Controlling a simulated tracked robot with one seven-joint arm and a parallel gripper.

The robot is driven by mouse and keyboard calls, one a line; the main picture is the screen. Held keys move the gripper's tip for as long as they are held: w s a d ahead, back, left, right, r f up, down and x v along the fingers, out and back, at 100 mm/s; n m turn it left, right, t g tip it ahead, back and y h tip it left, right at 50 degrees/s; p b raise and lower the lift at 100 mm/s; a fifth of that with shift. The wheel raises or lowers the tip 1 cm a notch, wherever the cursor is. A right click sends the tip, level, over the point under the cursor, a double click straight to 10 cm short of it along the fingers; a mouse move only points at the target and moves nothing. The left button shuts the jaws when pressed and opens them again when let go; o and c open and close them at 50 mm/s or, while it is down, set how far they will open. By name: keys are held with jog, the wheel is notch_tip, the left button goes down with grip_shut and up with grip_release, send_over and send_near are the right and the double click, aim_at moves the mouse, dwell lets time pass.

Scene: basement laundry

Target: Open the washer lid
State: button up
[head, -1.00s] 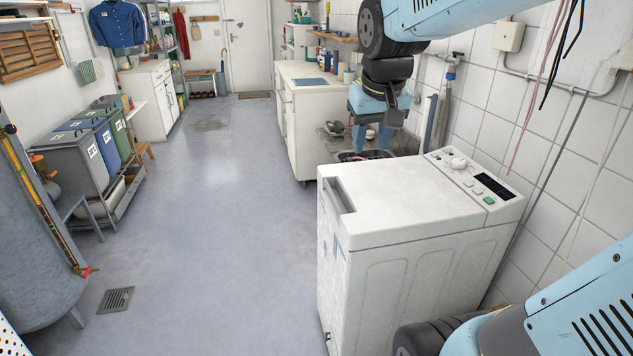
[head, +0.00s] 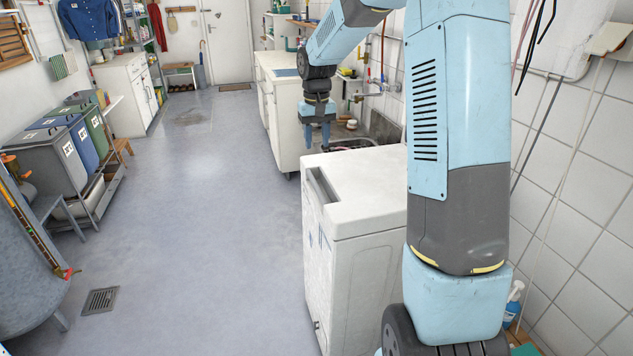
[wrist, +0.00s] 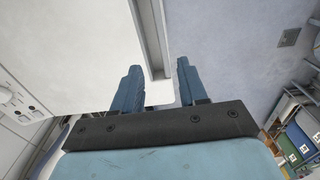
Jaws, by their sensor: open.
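The white top-loading washer (head: 345,215) stands right of centre in the head view, its lid flat and closed. A recessed grip slot (head: 321,186) runs along the lid's left edge. My gripper (head: 317,140) points down beyond the washer's far left corner. In the wrist view, my gripper (wrist: 160,85) is open and empty. The white lid (wrist: 70,50) lies under the left finger and the grip slot (wrist: 152,35) shows between the fingers, with floor under the right finger. I cannot tell the height of the fingers above the lid. My arm hides the washer's control panel in the head view.
A sink (head: 350,144) and a white counter cabinet (head: 272,110) stand behind the washer. Tiled wall closes the right side. The floor (head: 200,220) left of the washer is clear, with a drain grate (head: 100,300). Sorting bins (head: 65,150) stand at the far left.

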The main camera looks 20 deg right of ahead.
aim_at(316, 184)
jog(key=f, duration=0.5)
jog(key=w+f, duration=0.1)
jog(key=f, duration=0.9)
jog(key=shift+w+f, duration=0.15)
jog(key=shift+w, duration=0.05)
jog(key=shift+c, duration=0.2)
grip_shut()
